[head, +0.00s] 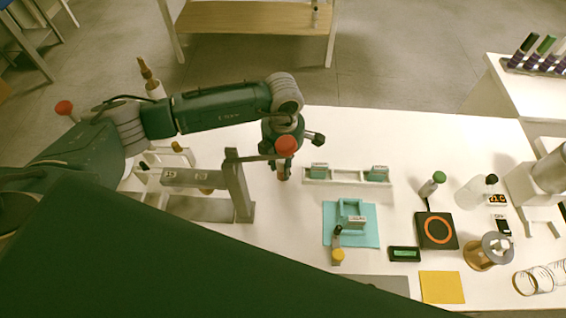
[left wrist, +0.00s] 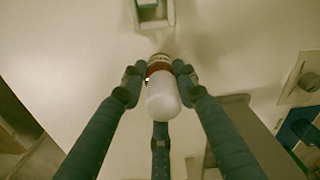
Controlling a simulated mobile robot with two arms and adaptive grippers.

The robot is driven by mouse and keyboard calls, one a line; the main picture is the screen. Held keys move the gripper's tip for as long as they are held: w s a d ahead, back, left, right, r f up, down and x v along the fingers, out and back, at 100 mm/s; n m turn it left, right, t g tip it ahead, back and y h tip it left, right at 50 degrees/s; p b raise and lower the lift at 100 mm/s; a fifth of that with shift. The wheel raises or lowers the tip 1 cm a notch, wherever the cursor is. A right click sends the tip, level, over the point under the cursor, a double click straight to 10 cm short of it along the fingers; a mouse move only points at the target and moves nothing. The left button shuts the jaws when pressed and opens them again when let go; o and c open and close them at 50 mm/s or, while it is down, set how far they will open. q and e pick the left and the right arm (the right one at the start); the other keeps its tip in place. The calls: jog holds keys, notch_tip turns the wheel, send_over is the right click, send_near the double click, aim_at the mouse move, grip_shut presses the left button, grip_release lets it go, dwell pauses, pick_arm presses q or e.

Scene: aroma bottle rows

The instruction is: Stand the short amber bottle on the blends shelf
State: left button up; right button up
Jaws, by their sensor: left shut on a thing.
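My left gripper (head: 284,166) hangs over the white table, right of a grey rack. In the left wrist view its fingers (left wrist: 158,75) are closed around a small bottle (left wrist: 161,102). The bottle looks whitish with a reddish-brown band; its label is not readable. In the head view only a small brownish part of it (head: 283,175) shows below the fingers. The grey shelf-like rack (head: 243,190) stands on the table left of the gripper, with small labels too blurred to read, so I cannot tell whether it is the blends shelf. My right gripper is not in view.
A low white rail (head: 345,183) with teal blocks lies right of the gripper. Bottles stand behind and around the rack. Table between rail and back edge is clear.

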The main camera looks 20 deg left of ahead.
pick_arm(q)
jog(key=shift+f+b, duration=0.15)
jog(key=shift+b, duration=0.15)
jog(key=o, duration=1.2)
